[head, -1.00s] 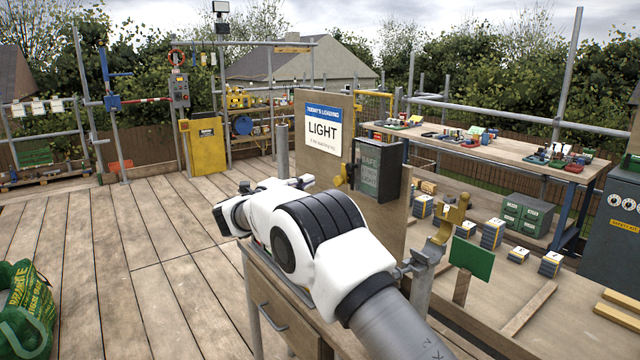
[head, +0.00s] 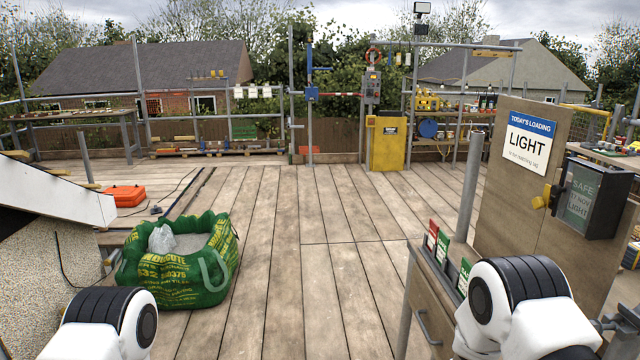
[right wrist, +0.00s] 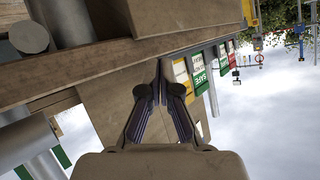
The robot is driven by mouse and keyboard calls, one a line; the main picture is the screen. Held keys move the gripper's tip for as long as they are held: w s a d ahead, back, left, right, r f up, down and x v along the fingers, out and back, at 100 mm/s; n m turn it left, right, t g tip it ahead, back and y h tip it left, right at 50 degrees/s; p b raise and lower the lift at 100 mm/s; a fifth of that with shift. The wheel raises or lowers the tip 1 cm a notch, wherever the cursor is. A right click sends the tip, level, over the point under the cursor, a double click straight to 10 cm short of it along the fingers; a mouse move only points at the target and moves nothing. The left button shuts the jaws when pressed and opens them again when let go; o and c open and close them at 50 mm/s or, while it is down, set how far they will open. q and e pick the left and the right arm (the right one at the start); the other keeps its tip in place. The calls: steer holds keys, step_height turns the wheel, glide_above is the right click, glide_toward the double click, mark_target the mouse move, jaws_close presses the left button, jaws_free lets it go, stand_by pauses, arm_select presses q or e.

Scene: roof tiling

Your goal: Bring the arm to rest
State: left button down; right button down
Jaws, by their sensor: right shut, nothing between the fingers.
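My right arm (head: 518,305) shows at the lower right of the head view, beside the wooden cabinet; its gripper is out of sight there. In the right wrist view my right gripper (right wrist: 160,88) is shut and empty, its fingertips together. It is close to the wooden cabinet (right wrist: 110,60), and I cannot tell whether it touches. My left arm (head: 108,322) shows at the lower left of the head view; its gripper is out of frame.
A board with a LIGHT sign (head: 529,140) and a dark box (head: 592,200) stand at right. Small red and green cards (head: 443,245) stand on the cabinet (head: 425,290). A green bag (head: 180,270) sits at left. The plank floor (head: 320,220) between is clear.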

steer(key=s+a+f+n+g+y, duration=0.25)
steer(key=s+f, duration=0.35)
steer(key=s, duration=0.5)
steer(key=s+a+f+n+g+y, duration=0.2)
steer(key=s+f+n+g, duration=0.15)
steer(key=s+f, duration=0.45)
steer(key=s+a+r+n+g+y, duration=0.1)
steer(key=s+a+g, duration=0.1)
steer(key=s, duration=0.8)
steer(key=s+a+n+g+y, duration=0.2)
steer(key=s, duration=0.8)
steer(key=shift+s+r+g, duration=0.3)
steer(key=shift+s+r, duration=0.05)
steer(key=shift+r, duration=0.05)
steer(key=shift+a, duration=0.1)
